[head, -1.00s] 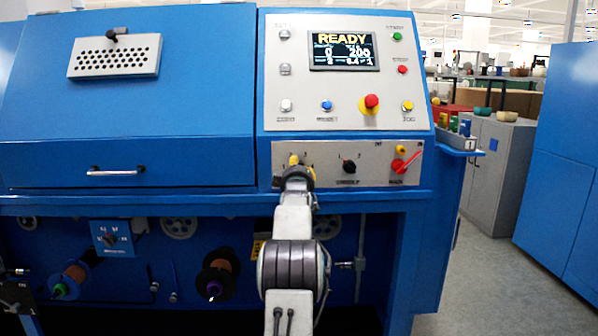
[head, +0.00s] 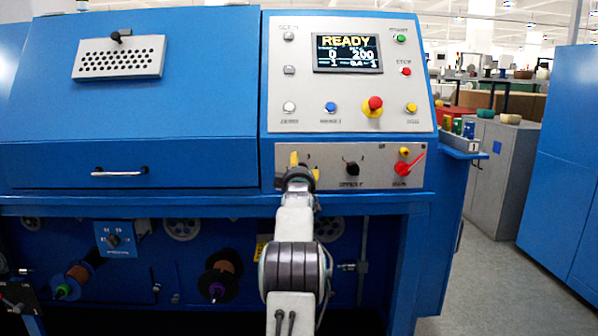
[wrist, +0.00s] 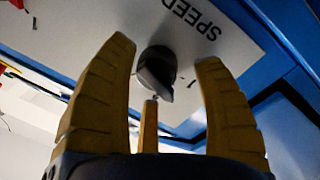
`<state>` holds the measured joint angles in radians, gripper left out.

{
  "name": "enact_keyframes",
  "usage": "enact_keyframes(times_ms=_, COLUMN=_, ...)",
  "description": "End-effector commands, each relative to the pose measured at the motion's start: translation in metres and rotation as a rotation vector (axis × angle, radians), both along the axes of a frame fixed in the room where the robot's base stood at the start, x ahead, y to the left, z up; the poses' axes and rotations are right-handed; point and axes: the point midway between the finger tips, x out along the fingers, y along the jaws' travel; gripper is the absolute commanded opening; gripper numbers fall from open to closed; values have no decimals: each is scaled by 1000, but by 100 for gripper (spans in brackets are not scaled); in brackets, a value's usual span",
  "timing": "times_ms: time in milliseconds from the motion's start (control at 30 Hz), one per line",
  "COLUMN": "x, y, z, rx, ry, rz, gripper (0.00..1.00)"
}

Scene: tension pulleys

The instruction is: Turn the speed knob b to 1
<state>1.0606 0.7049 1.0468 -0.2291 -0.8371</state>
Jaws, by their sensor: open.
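The speed knob (wrist: 156,70) is black with a pointed side. It sits on a pale plate marked SPEED in the wrist view, where the lettering appears upside down. Its point faces toward the lower right there. My gripper (wrist: 165,57) is open, with yellow fingers on either side of the knob and a third below; I see gaps between them and the knob. In the head view my gripper (head: 295,163) is at the left end of the lower grey panel (head: 328,182) and hides the knob. The display (head: 347,53) reads READY, 0 and 200.
A second black knob (head: 352,169) and a red switch handle (head: 411,166) are to the right on the same panel. Above are a red mushroom button (head: 375,103) and several small buttons. A blue cover with a handle (head: 119,171) is at the left.

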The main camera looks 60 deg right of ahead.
Motion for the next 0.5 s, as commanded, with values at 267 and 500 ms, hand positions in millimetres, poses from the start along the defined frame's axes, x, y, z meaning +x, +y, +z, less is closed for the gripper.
enact_keyframes(times_ms=267, x=-5, y=6, z=-1, rx=2, ry=1, rz=-2, gripper=62)
enact_keyframes(times_ms=500, x=-15, y=26, z=-1, rx=2, ry=1, rz=-1, gripper=62)
